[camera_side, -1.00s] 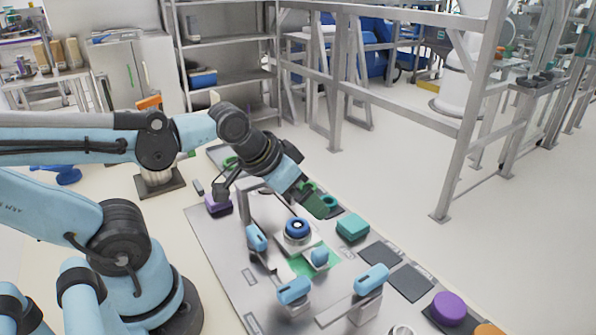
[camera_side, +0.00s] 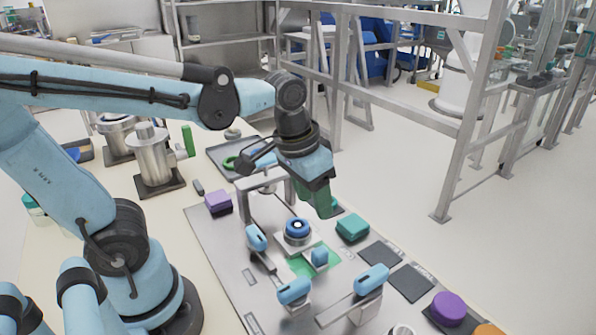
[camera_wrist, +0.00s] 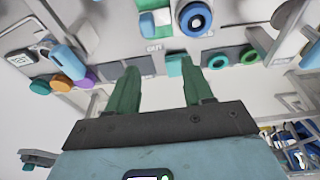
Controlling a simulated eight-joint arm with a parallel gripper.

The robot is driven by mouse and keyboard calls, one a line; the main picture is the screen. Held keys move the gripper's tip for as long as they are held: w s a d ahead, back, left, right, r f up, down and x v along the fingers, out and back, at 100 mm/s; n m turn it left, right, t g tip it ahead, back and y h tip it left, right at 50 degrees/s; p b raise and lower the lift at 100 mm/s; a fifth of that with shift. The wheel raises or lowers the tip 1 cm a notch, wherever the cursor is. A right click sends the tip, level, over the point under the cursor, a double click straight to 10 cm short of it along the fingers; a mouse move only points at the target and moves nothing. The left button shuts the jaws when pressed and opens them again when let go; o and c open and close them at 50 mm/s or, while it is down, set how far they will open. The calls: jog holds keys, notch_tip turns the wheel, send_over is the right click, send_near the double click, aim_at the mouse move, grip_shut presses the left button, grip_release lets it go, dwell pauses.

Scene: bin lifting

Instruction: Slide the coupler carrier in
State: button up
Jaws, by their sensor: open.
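A blue ring with a dark centre (camera_side: 297,227) sits on a grey block on the metal plate; it also shows in the wrist view (camera_wrist: 195,18). A small block with a blue knob (camera_side: 319,257) stands in front of it, by a green patch (camera_side: 327,268). These look like the coupler carrier, but I cannot tell for certain. My gripper (camera_side: 324,208) hangs above the plate's far side, behind the ring, fingers pointing down. In the wrist view my gripper (camera_wrist: 159,66) has two green fingers spread apart with nothing between them.
Blue-handled clamps (camera_side: 293,290) and (camera_side: 371,279) stand in front. A teal block (camera_side: 352,227) lies right of the ring, a purple block (camera_side: 218,202) at the left. A grey arch (camera_side: 244,204) stands near my gripper. Dark pads (camera_side: 381,254) lie flat at right.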

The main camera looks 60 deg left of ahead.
aim_at(320, 250)
jog(key=shift+w+d+f+g, duration=0.1)
jog(key=shift+d+f+g, duration=0.3)
jog(key=shift+f, duration=1.6)
jog(key=shift+w+d+f+g, duration=0.2)
jog(key=shift+f+g, duration=0.35)
jog(key=shift+f, duration=1.45)
jog(key=shift+w+d+f+g, duration=0.1)
jog(key=shift+d+f+g, duration=0.35)
jog(key=shift+f, duration=1.55)
grip_shut()
